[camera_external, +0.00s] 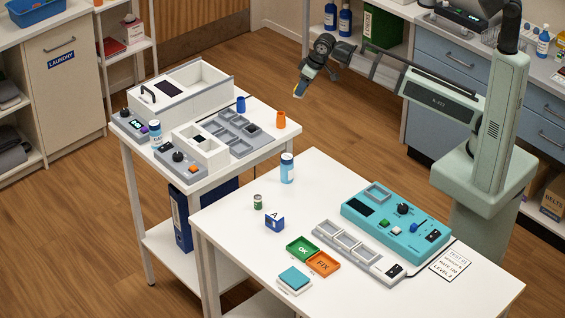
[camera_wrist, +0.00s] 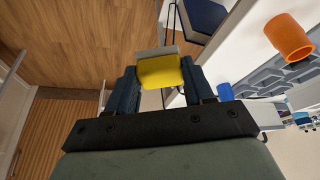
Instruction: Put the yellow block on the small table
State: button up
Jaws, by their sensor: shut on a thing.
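My gripper (camera_external: 303,88) is raised in the air behind and to the right of the smaller white table (camera_external: 262,146), apart from it, with floor below. In the wrist view my gripper (camera_wrist: 160,78) is shut on a yellow block (camera_wrist: 160,71), with a dark finger on each side. A grey strip shows along the block's far edge. In the external view the block is too small to make out clearly. The small table's white top (camera_wrist: 238,50) shows at the right of the wrist view.
The small table carries white bins (camera_external: 190,92), a grey compartment tray (camera_external: 236,133), a blue cup (camera_external: 241,104) and an orange cup (camera_external: 281,120) near its right corner. Its front right strip is clear. A larger white table (camera_external: 335,178) with a teal panel (camera_external: 395,222) stands in front.

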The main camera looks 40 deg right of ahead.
jog(key=shift+w+a+r+n+y, duration=0.3)
jog(key=shift+w+a+r+n, duration=1.15)
jog(key=shift+a, duration=2.65)
jog(key=shift+w+a+r+n+y, duration=0.4)
jog(key=shift+w+a+r, duration=0.55)
jog(key=shift+a+r, duration=2.15)
jog(key=shift+g, duration=0.4)
jog(key=shift+a+f, duration=0.35)
jog(key=shift+f, duration=1.65)
jog(key=shift+a+f, duration=0.3)
jog(key=shift+f, duration=1.7)
jog(key=shift+a+f, duration=0.35)
jog(key=shift+f, duration=1.65)
jog(key=shift+f, duration=0.15)
jog(key=o, duration=1.1)
jog(key=v, duration=1.2)
